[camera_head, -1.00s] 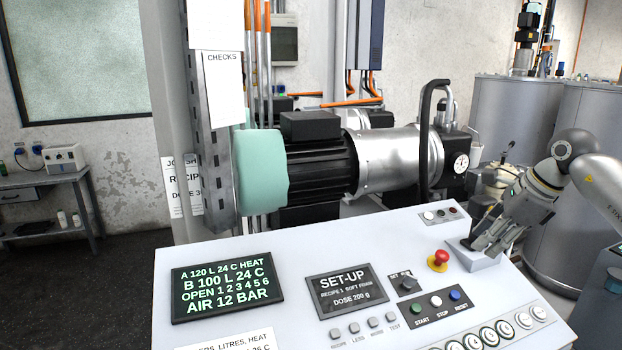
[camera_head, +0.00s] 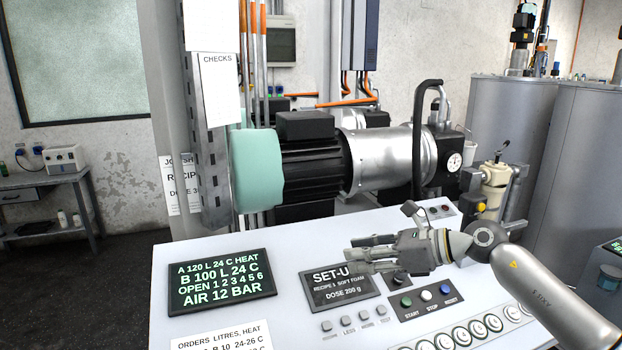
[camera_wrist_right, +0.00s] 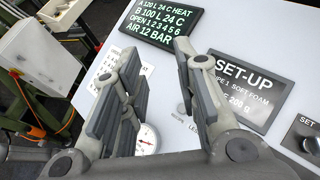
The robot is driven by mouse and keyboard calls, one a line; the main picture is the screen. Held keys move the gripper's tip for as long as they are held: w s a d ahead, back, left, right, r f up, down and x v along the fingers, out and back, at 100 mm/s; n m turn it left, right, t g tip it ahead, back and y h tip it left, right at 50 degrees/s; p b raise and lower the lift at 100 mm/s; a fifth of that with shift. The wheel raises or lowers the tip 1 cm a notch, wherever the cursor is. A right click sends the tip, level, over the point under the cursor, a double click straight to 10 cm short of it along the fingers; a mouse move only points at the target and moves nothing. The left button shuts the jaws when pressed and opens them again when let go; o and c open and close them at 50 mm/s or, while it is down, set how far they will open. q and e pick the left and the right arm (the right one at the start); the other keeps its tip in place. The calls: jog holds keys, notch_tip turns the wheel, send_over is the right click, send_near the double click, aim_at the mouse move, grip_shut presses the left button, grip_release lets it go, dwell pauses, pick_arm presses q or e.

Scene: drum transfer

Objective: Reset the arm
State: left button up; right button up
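My right arm comes in from the right in the head view, and its gripper (camera_head: 368,254) hangs over the control panel (camera_head: 240,255), pointing left. It covers part of the SET-UP display (camera_head: 335,288). In the right wrist view the two fingers of the gripper (camera_wrist_right: 150,85) stand apart with nothing between them. The SET-UP display also shows there (camera_wrist_right: 245,90), to the right of the fingers, and the green-text display (camera_wrist_right: 160,22) lies beyond them. The gap between gripper and panel cannot be told exactly. My left gripper is not in view.
The panel carries a row of START, STOP and RESET buttons (camera_head: 428,297) and round gauges (camera_head: 462,335). A motor with a teal cover (camera_head: 257,170) stands behind the panel. Large grey tanks (camera_head: 510,125) stand at the right. Dark floor (camera_head: 120,275) is clear at the left.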

jog(key=s+a+r+m+t+y, duration=0.2)
jog(key=s+a+m+t+y, duration=0.1)
jog(key=a+m+y, duration=0.3)
jog(key=s+d+f+m+t+h, duration=0.35)
jog(key=d+f+m+h, duration=0.5)
jog(key=m, duration=0.85)
jog(key=s+d+f+m+t+h, duration=0.3)
jog(key=s+d+f+m+h, duration=0.25)
jog(key=f+m+h, duration=0.85)
jog(key=s+d+f+m+g+y, duration=0.1)
jog(key=s+f+m+g, duration=0.25)
jog(key=s, duration=0.45)
jog(key=s+f+m+g+y, duration=0.2)
jog(key=s+f+m+g, duration=0.15)
jog(key=s, duration=0.55)
jog(key=s+d+f+m+g+y, duration=0.1)
jog(key=s+f+m+g, duration=0.3)
jog(key=s, duration=0.4)
notch_tip(320, 180, down, 32)
jog(key=s+r+n+g+b, duration=0.1)
jog(key=s+n+g+b, duration=0.1)
jog(key=b, duration=0.4)
jog(key=s+d+f+b, duration=0.1)
jog(key=s+f+b, duration=0.1)
jog(key=s+f, duration=0.6)
jog(key=s+d+f+g+b, duration=0.1)
jog(key=s+d+f+b, duration=0.1)
jog(key=s+f, duration=0.7)
notch_tip(320, 180, down, 6)
jog(key=shift+b, duration=0.6)
